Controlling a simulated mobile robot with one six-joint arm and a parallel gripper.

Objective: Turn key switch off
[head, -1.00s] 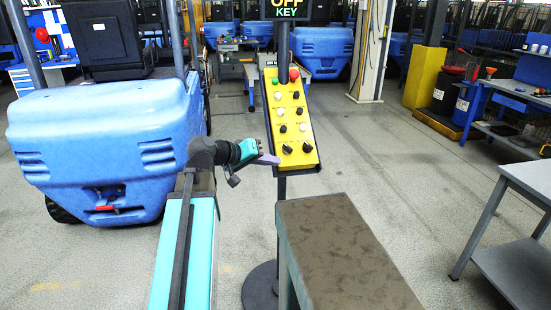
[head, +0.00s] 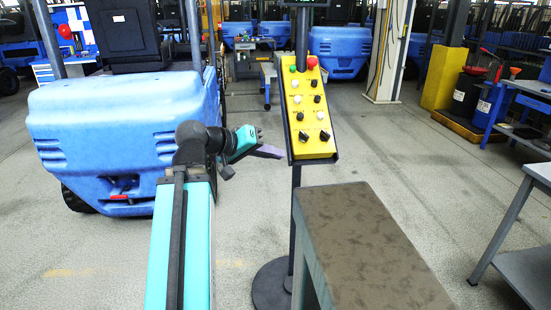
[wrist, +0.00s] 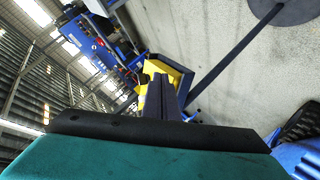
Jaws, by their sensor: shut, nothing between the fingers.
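A yellow control panel (head: 309,112) with a dark frame stands on a thin post. It carries a red and a green button at the top, rows of black and white buttons, and two black rotary knobs at the bottom, the left knob (head: 303,135) and the right knob (head: 325,135). Which one is the key switch I cannot tell. My gripper (head: 268,152) is shut and empty, just left of the panel's lower edge, with a small gap in the picture. In the wrist view the closed fingers (wrist: 157,97) partly cover the yellow panel (wrist: 177,76); its knobs are hidden there.
A grey-brown table (head: 372,245) stands close in front, right of the post. A blue forklift (head: 125,130) is behind my arm at left. The post's round black base (head: 275,287) is on the floor. A grey workbench (head: 538,180) stands at right.

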